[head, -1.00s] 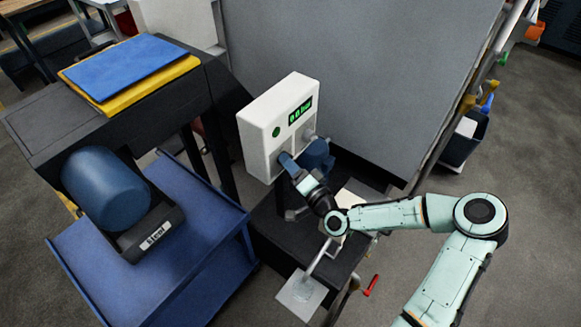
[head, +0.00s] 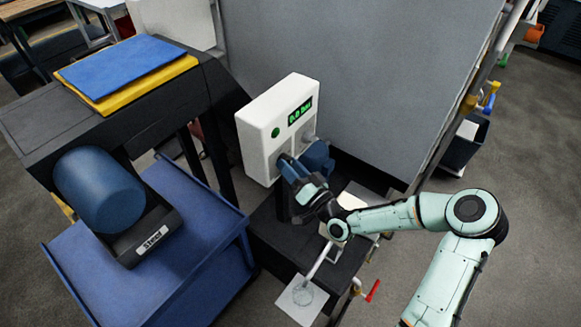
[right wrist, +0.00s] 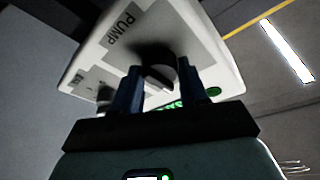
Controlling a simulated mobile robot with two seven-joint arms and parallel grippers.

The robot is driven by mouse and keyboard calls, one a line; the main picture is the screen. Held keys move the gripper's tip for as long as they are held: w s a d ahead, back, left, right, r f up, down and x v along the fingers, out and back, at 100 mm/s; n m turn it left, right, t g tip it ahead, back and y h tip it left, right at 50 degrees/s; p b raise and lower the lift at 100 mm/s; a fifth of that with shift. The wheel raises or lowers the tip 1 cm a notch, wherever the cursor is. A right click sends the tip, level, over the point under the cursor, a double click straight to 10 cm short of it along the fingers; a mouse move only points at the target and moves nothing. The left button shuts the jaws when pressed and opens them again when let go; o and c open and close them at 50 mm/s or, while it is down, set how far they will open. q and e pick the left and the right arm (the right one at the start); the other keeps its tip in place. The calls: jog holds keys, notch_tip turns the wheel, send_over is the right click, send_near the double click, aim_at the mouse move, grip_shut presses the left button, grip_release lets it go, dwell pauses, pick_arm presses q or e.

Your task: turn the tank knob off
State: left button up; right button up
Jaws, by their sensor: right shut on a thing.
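The white control box (head: 270,125) stands on the dark bench in the head view, with a green display and knobs on its front. My right gripper (head: 287,165) reaches its front face from the right. In the right wrist view my right gripper (right wrist: 158,88) has its two fingers on either side of a dark round knob (right wrist: 158,74) and is shut on it. The printed label by this knob reads PUMP (right wrist: 125,22). A second, smaller-looking knob (right wrist: 105,95) is left of it; its label is too blurred to read. My left gripper is not in view.
A large grey panel (head: 350,80) rises behind the box. A blue cart (head: 190,240) and a blue cylinder (head: 98,190) in a dark holder labelled Steel are at the left. A red-handled lever (head: 373,290) is at the bench front.

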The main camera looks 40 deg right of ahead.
jog(key=o, duration=1)
jog(key=shift+o, duration=0.2)
jog(key=a+v, duration=0.1)
jog(key=v, duration=1.2)
jog(key=shift+s+d+p, duration=0.25)
jog(key=shift+d+p, duration=0.05)
jog(key=shift+d, duration=0.15)
